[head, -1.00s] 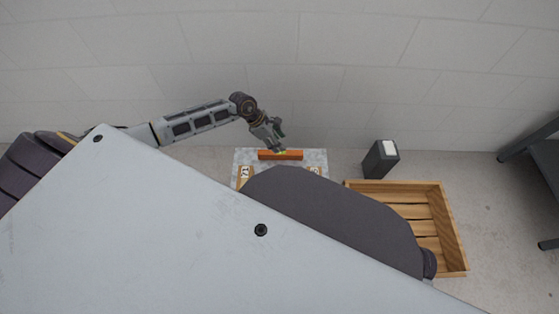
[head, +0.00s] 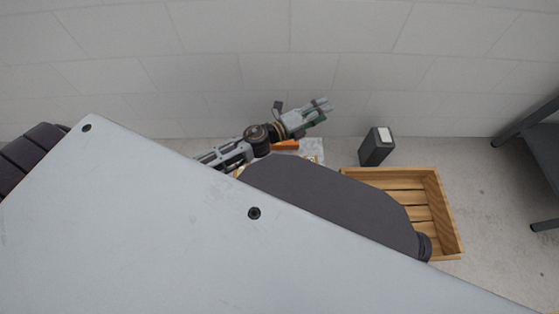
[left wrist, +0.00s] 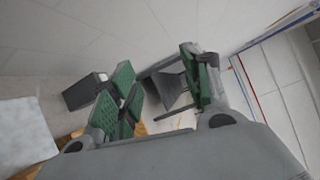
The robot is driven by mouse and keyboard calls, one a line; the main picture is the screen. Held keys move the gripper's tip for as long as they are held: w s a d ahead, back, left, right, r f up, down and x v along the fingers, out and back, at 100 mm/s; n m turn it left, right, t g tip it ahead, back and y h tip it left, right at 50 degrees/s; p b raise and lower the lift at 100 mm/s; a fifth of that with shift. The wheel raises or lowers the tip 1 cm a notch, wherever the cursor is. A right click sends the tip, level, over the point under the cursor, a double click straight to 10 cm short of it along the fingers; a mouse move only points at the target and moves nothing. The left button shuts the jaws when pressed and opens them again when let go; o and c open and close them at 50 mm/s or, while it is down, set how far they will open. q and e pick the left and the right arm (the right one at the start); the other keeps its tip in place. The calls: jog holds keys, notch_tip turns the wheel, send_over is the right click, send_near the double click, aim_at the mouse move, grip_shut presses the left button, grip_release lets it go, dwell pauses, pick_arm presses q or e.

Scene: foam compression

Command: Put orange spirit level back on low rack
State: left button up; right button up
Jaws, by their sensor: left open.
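The orange spirit level (head: 286,145) lies on a low light-grey speckled rack (head: 312,147) near the wall. My left arm and body cover part of both in the head view. My left gripper (head: 322,108) is above and to the right of the level, apart from it, open and empty, pointing right. In the left wrist view its green-padded fingers (left wrist: 160,90) stand wide apart with nothing between them. A bare pale corner of what looks like the rack top also shows in that view (left wrist: 24,130). My right gripper is not in view.
A dark grey box with a white top (head: 377,147) stands right of the rack. A slatted wooden crate (head: 437,208) lies on the floor in front of it. A dark metal-legged stand (head: 541,150) is at the far right. The wall runs close behind the rack.

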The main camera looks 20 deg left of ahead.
pick_arm(q)
jog(key=s+a+f+n+g+y, duration=0.2)
jog(key=s+a+f+n+y, duration=0.45)
jog(key=n, duration=0.95)
jog(key=s+f+n+g+y, duration=0.1)
jog(key=s+f+n+g, duration=0.1)
jog(key=s+f+n, duration=0.1)
jog(key=s+f+n+g, duration=0.2)
jog(key=s+f+n, duration=0.1)
jog(key=s, duration=0.1)
jog(key=shift+g+y, duration=0.35)
jog(key=shift+g, duration=0.05)
jog(key=s+d+n+g, duration=0.1)
jog(key=s, duration=0.1)
jog(key=s+f+n+g+h, duration=0.1)
jog(key=s, duration=0.2)
jog(key=s+d+f+g, duration=0.1)
jog(key=s, duration=0.2)
jog(key=shift+d+n+h, duration=0.35)
jog(key=shift+n+h, duration=0.05)
